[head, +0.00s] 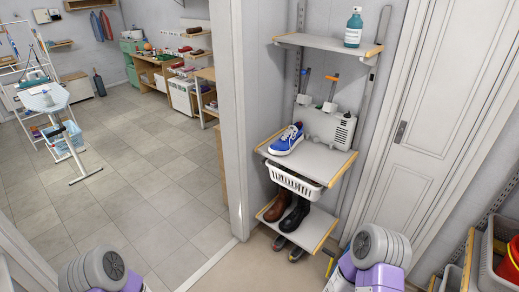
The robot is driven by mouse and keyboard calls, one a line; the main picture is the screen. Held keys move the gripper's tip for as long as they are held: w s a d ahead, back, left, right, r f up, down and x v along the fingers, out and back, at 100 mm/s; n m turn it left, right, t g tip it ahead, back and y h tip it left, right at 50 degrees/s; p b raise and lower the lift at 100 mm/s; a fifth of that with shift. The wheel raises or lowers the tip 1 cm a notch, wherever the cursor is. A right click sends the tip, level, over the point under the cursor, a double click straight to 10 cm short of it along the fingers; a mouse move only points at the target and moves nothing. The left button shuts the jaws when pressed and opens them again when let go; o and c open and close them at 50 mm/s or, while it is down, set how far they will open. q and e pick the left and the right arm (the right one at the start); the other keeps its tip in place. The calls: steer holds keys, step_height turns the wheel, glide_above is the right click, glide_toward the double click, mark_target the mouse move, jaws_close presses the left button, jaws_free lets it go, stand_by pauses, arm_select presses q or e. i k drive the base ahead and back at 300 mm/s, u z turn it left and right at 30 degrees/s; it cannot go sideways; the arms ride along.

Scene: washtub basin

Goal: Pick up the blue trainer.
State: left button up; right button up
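The blue trainer (285,141) has a white sole and white laces. It sits upright on the left part of the middle white shelf (318,163), which has wooden edges, in the narrow space beside the door. Neither of my grippers shows in the head view. Only grey and purple parts of my arms show at the bottom left and bottom right, well apart from the trainer.
A white vented box (329,130) stands behind the trainer. A white basket (293,183) hangs below that shelf. Brown boots (277,207) and black boots (295,214) stand on the low shelf. A teal bottle (353,30) stands on the top shelf.

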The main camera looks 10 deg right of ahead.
mark_target(294, 135)
steer(key=u, duration=0.65)
steer(key=i, duration=1.25)
steer(key=z, duration=0.35)
steer(key=i, duration=1.05)
steer(key=z, duration=1)
